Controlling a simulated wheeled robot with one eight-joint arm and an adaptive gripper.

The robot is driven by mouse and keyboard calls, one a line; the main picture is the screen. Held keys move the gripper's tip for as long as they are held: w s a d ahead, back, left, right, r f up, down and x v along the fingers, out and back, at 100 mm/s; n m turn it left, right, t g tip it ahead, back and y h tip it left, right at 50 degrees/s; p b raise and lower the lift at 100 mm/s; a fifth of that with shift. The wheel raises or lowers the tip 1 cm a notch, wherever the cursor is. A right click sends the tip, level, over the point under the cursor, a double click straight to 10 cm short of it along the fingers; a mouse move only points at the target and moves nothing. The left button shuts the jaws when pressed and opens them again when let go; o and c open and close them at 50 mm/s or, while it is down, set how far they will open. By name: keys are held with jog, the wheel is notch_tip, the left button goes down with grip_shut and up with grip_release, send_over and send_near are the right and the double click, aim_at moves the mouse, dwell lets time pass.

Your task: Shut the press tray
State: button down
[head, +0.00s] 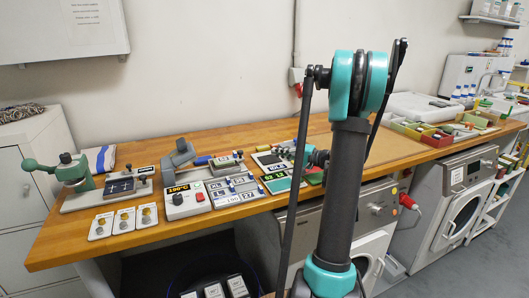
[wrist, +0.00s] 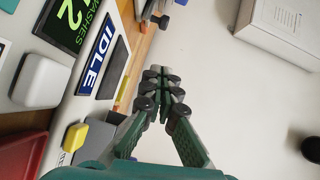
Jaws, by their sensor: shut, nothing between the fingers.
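A green hand press (head: 68,172) stands at the left end of the wooden bench, with a dark grid-patterned tray (head: 128,187) on its pale base. A grey press with a raised lever (head: 178,152) and a white control box (head: 187,203) reading about 150 °C stands to its right. I cannot tell which one the task's press tray belongs to, or how far open it is. My gripper (wrist: 162,85) is shut and empty in the wrist view, its fingertips together, apart from both presses. In the head view my arm largely hides it.
The wrist view shows an IDLE sign (wrist: 104,55), a yellow block (wrist: 75,137) and a white block (wrist: 40,80). Open bench (head: 390,152) lies behind my arm.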

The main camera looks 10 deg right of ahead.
jog(key=x, duration=0.8)
jog(key=shift+w+a, duration=0.1)
jog(key=shift+a, duration=0.05)
jog(key=a, duration=0.3)
jog(key=shift+a+f, duration=0.1)
jog(key=shift+f, duration=0.15)
jog(key=shift+a, duration=0.45)
jog(key=a, duration=0.4)
jog(key=shift+s+a, duration=0.25)
jog(key=shift+s, duration=0.15)
jog(key=shift+d, duration=0.2)
